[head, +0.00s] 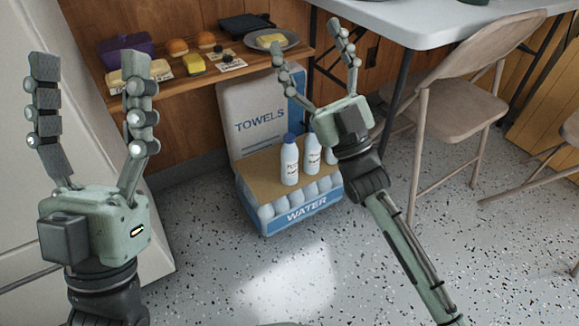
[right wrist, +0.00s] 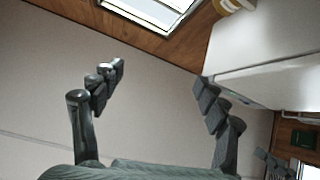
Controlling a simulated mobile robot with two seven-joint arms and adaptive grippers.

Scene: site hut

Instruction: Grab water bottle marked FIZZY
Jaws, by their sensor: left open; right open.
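Several white water bottles stand upright on top of a blue WATER pack (head: 315,207). The left bottle (head: 290,163) has a blue cap. A second bottle (head: 312,155) stands just right of it. A third bottle (head: 330,156) is mostly hidden behind my right gripper. Their labels are too small to read surely, so I cannot tell which is FIZZY. My right gripper (head: 308,42) is open and empty, pointing up, in front of and above the bottles' right side. My left gripper (head: 89,70) is open and empty, raised at the left, well apart from the bottles.
A TOWELS box (head: 258,122) stands behind the pack. A wooden shelf (head: 190,84) above holds buns, a plate, a purple container and cards. A white table (head: 410,20) and a folding chair (head: 455,110) are at right. The speckled floor (head: 215,270) in front is clear.

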